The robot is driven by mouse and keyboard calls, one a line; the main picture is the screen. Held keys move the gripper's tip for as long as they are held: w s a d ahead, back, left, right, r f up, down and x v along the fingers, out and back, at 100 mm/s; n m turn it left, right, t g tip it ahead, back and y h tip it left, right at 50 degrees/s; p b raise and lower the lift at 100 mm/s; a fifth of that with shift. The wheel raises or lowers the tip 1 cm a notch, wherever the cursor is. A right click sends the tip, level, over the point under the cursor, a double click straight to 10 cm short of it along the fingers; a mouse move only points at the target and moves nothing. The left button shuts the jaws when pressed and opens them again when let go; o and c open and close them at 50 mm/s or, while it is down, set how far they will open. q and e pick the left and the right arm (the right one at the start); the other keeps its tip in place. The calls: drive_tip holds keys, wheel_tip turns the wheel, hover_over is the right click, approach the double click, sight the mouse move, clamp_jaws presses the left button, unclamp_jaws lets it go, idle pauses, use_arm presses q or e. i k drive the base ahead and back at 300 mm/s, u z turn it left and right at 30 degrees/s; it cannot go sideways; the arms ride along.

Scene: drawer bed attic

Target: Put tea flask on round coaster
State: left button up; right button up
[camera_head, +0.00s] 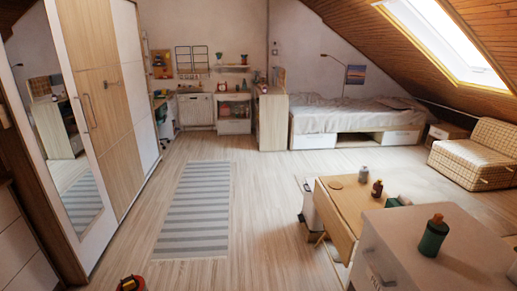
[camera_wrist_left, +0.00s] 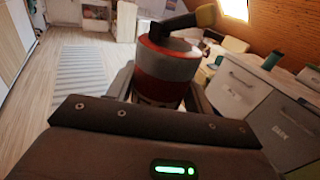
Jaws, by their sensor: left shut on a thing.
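My left gripper (camera_wrist_left: 160,95) is shut on a red-and-white cylinder (camera_wrist_left: 166,70) with a dark bent piece and a yellow end on top. Its fingers lie on both sides of the cylinder. The top of a red, black and yellow thing (camera_head: 130,284), apparently the same one, shows at the bottom edge of the head view. I cannot tell whether it is the tea flask. A green bottle with a brownish cap (camera_head: 433,237) stands upright on the pale cabinet. A small round disc (camera_head: 336,184), perhaps the coaster, lies on the wooden tabletop. My right gripper is out of view.
The pale cabinet (camera_head: 385,238) stands at the front right. A striped rug (camera_head: 195,209) lies on open floor. A tall wardrobe (camera_head: 100,95) stands on the left.

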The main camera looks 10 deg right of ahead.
sight(336, 185)
drive_tip(key=i, duration=2.8)
drive_tip(key=z, duration=3.05)
